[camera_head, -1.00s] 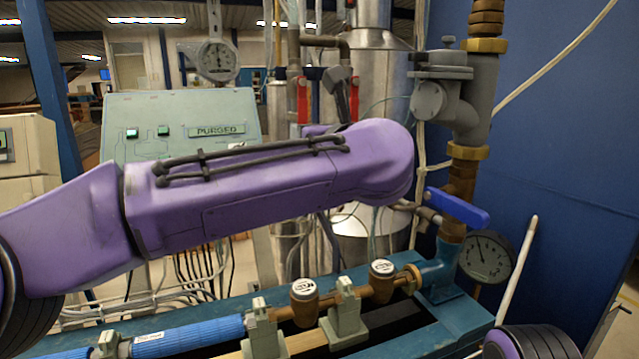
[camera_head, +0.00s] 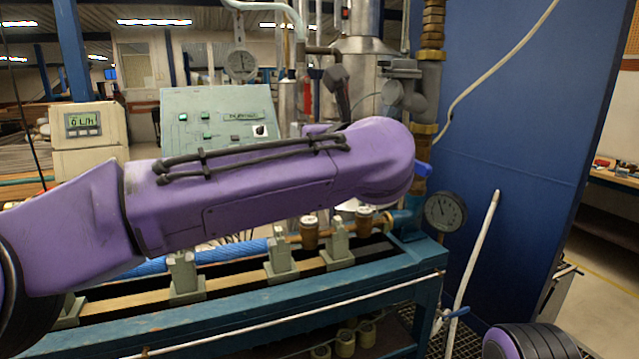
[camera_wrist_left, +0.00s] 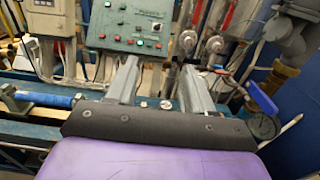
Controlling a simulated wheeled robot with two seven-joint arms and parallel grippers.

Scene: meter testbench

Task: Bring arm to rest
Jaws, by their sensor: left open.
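My purple left arm (camera_head: 260,195) reaches in from the left across the head view, in front of the testbench. My left gripper shows as a dark piece (camera_head: 338,88) rising behind the wrist. In the left wrist view the left gripper (camera_wrist_left: 160,80) has its two grey fingers wide apart, with nothing between them. The control panel and bench lie beyond the fingers, apart from them. Only a rounded purple and black part of my right arm (camera_head: 530,342) shows at the bottom right; its gripper is out of view.
The blue bench frame (camera_head: 400,290) with blue pipe and clamps runs below my left arm. A green control panel (camera_head: 180,118), a flow display box (camera_head: 85,125) and a pressure gauge (camera_head: 445,210) stand around it. A blue wall (camera_head: 530,130) is at right.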

